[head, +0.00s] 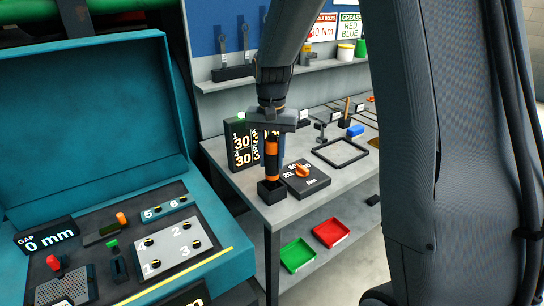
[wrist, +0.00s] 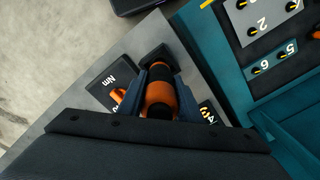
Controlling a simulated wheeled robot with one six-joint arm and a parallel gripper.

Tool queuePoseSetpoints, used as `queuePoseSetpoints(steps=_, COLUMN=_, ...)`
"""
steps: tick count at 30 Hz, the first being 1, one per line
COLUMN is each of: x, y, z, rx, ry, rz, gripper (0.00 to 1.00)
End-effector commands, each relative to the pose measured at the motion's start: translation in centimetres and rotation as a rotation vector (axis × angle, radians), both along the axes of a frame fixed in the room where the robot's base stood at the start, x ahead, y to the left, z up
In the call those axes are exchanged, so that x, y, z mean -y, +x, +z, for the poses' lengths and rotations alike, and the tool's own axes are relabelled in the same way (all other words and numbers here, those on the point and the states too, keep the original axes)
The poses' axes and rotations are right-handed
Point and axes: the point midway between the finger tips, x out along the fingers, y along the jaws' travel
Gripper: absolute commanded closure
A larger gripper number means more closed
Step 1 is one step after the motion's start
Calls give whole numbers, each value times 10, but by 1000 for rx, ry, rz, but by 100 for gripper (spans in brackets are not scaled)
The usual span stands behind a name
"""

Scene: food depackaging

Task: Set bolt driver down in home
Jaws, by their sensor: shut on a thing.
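The bolt driver (head: 271,158) is an upright black tool with orange bands, at the near left corner of the grey workbench. My gripper (head: 271,140) is shut on its upper part from above. In the wrist view the driver (wrist: 159,95) sits between the two fingers of my gripper (wrist: 160,100). Its home looks to be the small black square holder (head: 271,190) on the bench. The driver's lower end is at or inside the holder's mouth; I cannot tell whether it rests on the bottom. The holder also shows in the wrist view (wrist: 158,55).
Right beside the holder is a black Nm dial box with an orange knob (head: 303,171). Behind is a display reading 30 (head: 242,145). A teal machine (head: 90,110) stands to the left. A black square frame (head: 340,152) lies farther back. Red and green trays (head: 332,231) sit on the lower shelf.

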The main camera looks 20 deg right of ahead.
Motion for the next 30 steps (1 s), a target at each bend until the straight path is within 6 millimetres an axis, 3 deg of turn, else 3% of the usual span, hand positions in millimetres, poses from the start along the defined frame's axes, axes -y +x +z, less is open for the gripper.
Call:
queuePoseSetpoints(steps=29, x=0, y=1, z=-20, rx=1, ry=0, rz=0, gripper=100)
queuePoseSetpoints(steps=30, x=0, y=1, z=-21, rx=2, ry=0, rz=0, gripper=67)
